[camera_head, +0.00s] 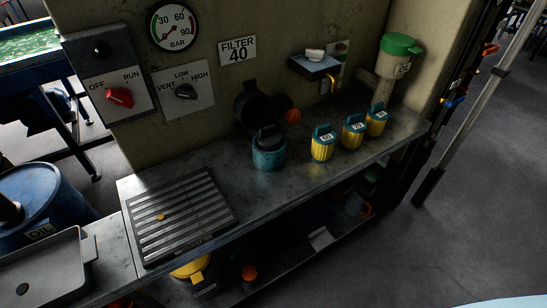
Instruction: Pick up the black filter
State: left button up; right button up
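A black part with a raised handle (267,138) stands upright in the top of a round teal cup (268,158) on the metal bench. It may be the black filter; I cannot tell for sure. Behind it, a black round housing (250,101) is fixed to the wall beneath the "FILTER 40" sign (237,50). Its inside is too dark to make out. Neither of my grippers is in view.
Several yellow filters with teal tops, one of them here (322,143), stand right of the cup. A slotted drain tray (180,215) lies left on the bench (240,190). A red-orange knob (293,116) sits beside the housing. The bench front before the cup is clear.

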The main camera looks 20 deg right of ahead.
aim_at(269, 139)
jog(key=k, duration=0.3)
jog(key=z, duration=1.15)
jog(key=i, duration=0.8)
jog(key=u, duration=2.1)
